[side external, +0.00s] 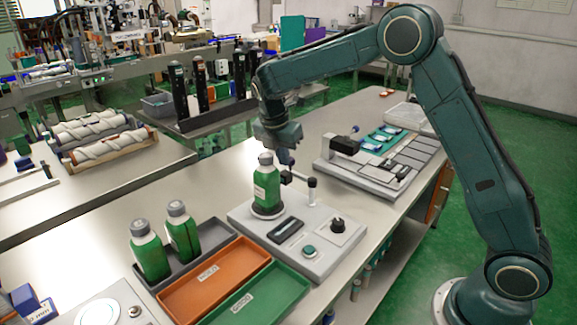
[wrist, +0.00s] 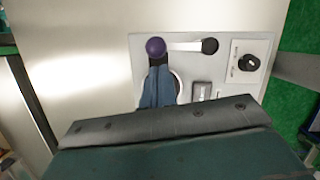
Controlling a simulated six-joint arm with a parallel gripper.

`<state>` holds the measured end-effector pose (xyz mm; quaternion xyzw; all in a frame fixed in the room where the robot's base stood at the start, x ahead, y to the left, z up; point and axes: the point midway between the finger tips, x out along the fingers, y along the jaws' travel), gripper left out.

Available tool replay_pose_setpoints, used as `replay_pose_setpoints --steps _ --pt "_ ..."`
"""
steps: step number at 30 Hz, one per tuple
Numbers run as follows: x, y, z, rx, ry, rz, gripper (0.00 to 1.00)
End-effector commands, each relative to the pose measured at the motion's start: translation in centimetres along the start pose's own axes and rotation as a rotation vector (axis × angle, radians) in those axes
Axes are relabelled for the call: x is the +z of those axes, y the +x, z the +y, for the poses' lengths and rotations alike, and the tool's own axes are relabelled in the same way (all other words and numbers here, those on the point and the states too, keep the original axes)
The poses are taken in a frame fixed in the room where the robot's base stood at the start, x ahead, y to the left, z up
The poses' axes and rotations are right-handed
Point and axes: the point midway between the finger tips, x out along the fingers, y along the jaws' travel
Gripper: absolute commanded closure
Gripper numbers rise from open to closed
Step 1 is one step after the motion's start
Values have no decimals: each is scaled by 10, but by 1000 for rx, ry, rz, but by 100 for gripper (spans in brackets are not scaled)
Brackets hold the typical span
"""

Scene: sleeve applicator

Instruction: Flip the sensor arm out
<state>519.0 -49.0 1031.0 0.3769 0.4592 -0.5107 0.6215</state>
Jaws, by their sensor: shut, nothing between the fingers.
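The sensor arm (wrist: 183,46) is a pale bar running from a black-capped post (wrist: 209,46) to a dark purple ball (wrist: 155,47) at its left end. In the side external view the post (side external: 312,189) stands at the back of the grey station, and the ball (side external: 286,177) is beside the green bottle (side external: 267,188). The bottle stands upright on the round seat. My gripper (wrist: 159,64) is shut and empty, its fingertips right by the ball; I cannot tell whether they touch. In the side external view my gripper (side external: 287,164) is just above the ball. My gripper hides the bottle in the wrist view.
The station plate (side external: 240,217) carries a display (side external: 285,230), a green button (side external: 309,252) and a black knob (side external: 337,225). In front are a dark tray with two bottles (side external: 150,250), an orange tray (side external: 190,298) and a green tray (side external: 290,281). Another device (side external: 350,147) stands behind.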

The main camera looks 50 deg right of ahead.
Motion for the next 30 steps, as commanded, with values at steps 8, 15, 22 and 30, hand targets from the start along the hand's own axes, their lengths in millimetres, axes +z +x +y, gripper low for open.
replay_pose_setpoints --steps 8,15,22,30 --pt "0 6 0 1 0 0 100" --pt "0 6 0 0 1 0 100" --pt "2 7 1 -8 26 0 100" --pt "5 7 1 -17 60 0 100"
